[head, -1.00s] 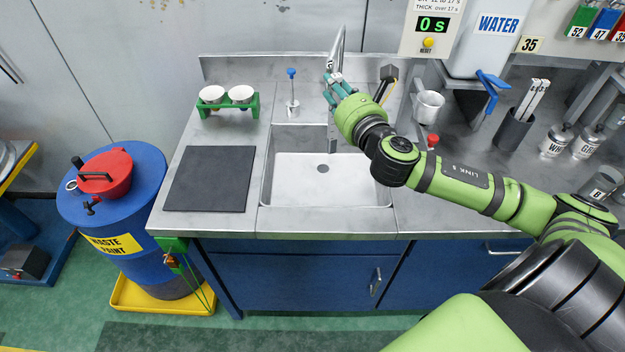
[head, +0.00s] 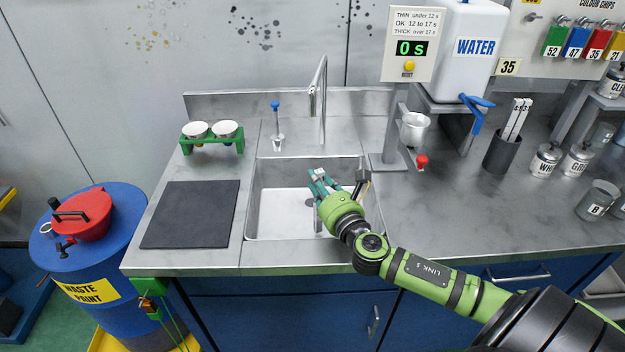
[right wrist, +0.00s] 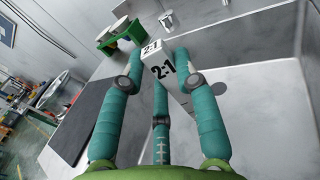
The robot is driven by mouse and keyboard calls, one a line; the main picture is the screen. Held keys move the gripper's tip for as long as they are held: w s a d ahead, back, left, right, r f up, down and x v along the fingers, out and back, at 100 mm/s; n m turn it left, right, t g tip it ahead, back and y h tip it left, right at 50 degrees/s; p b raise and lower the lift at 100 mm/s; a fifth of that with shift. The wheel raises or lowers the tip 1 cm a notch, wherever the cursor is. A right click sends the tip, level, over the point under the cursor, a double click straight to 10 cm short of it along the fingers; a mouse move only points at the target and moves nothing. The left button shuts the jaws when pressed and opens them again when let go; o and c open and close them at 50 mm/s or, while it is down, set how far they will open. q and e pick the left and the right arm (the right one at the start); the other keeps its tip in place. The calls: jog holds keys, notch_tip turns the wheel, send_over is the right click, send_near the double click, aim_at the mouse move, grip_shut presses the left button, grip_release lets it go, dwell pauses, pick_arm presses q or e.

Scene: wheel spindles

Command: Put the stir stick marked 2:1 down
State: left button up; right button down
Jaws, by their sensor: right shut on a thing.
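My right gripper (head: 320,182) is over the sink basin (head: 275,217), with its teal fingers shut on a white stir stick. My left gripper is not in view.
A dark grey mat (head: 190,214) lies on the counter left of the sink. A green rack (head: 212,146) with white cups stands behind it. A dark holder (head: 502,153) with several white sticks stands on the right, past the timer stand (head: 396,130). The faucet (head: 320,95) rises behind the basin.

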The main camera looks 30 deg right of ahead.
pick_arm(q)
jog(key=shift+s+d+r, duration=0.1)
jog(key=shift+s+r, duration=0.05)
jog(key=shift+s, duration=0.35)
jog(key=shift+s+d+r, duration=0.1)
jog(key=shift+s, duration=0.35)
pick_arm(e)
jog(key=w, duration=0.3)
jog(key=shift+w+d+f, duration=0.3)
jog(key=shift+w+f, duration=0.05)
jog(key=shift+w, duration=0.05)
jog(key=shift+f, duration=0.1)
jog(key=c, duration=0.9)
grip_release()
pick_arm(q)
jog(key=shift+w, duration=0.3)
